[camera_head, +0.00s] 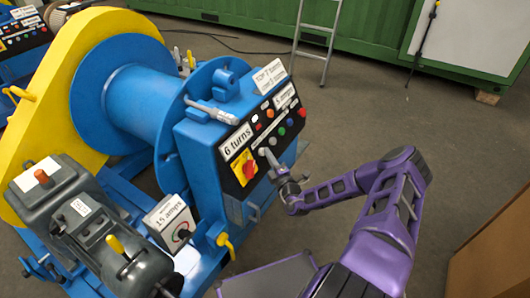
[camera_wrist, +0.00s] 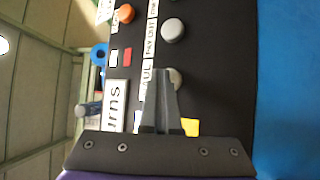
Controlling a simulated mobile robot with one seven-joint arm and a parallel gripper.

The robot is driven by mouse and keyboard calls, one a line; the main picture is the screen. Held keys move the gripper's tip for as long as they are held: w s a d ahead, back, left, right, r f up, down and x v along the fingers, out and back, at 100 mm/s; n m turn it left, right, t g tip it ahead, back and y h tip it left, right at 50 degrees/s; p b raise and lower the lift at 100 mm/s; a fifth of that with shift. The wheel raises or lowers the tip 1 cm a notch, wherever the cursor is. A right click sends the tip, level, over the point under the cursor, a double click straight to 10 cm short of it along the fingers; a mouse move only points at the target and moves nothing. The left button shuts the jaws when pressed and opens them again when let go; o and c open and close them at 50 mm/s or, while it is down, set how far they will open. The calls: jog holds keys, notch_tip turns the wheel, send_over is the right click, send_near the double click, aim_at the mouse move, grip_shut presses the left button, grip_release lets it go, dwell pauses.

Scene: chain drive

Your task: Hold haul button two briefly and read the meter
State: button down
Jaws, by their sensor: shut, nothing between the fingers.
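The black control panel (camera_head: 270,128) sits on the blue winch housing and carries several coloured buttons. My gripper (camera_head: 266,156) is shut and empty, with its tips at the panel's lower part. In the wrist view, the shut fingers (camera_wrist: 161,80) point at a grey round button (camera_wrist: 177,77), partly hidden behind them, beside a label ending in "UL". Whether they touch it, I cannot tell. Another grey button (camera_wrist: 173,30) is beside a "PAY OUT" label. A "5 amps" label (camera_head: 285,96) and a "6 turns" label (camera_head: 237,141) are on the panel. I see no readable meter needle.
A red-and-yellow switch (camera_head: 244,168) is close left of my gripper. A box with a dial and a "15 amps" card (camera_head: 168,222) stands lower left. The blue drum (camera_head: 125,105) and yellow guard (camera_head: 65,85) are behind. The floor at right (camera_head: 380,120) is clear.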

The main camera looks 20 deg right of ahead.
jog(key=shift+s+d+r+p, duration=0.4)
jog(key=shift+s+d+p, duration=0.1)
jog(key=shift+s, duration=0.15)
jog(key=s+d+r+p, duration=0.2)
jog(key=s, duration=0.1)
jog(key=shift+s+d+r+p, duration=0.1)
jog(key=shift+s+d+p, duration=0.15)
jog(key=shift+d+p, duration=0.1)
dwell(0.5)
